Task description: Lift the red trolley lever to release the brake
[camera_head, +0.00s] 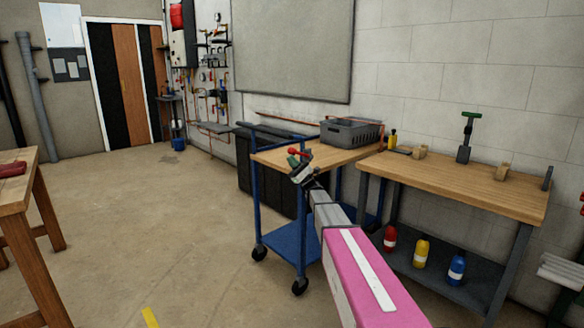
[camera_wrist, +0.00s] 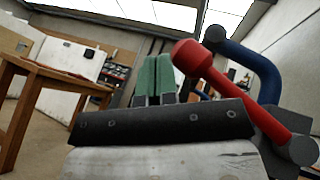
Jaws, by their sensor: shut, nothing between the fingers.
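The blue-framed trolley (camera_head: 258,208) has a wooden top and stands in the middle of the head view. Its red lever (camera_head: 297,152) shows at the trolley's near left corner, partly hidden by my gripper. In the wrist view the red lever (camera_wrist: 232,88) slants from a round knob at upper left down to a grey hub at lower right. My gripper (camera_head: 300,166) is at that corner. In the wrist view my gripper's green fingertips (camera_wrist: 155,78) are together and empty, just left of the knob. I cannot tell whether they touch it.
A grey crate (camera_head: 350,133) sits on the trolley top. A workbench (camera_head: 460,178) with small tools stands to the right, with several coloured bottles on its lower shelf. A wooden table (camera_head: 20,190) is at far left. The floor between is clear.

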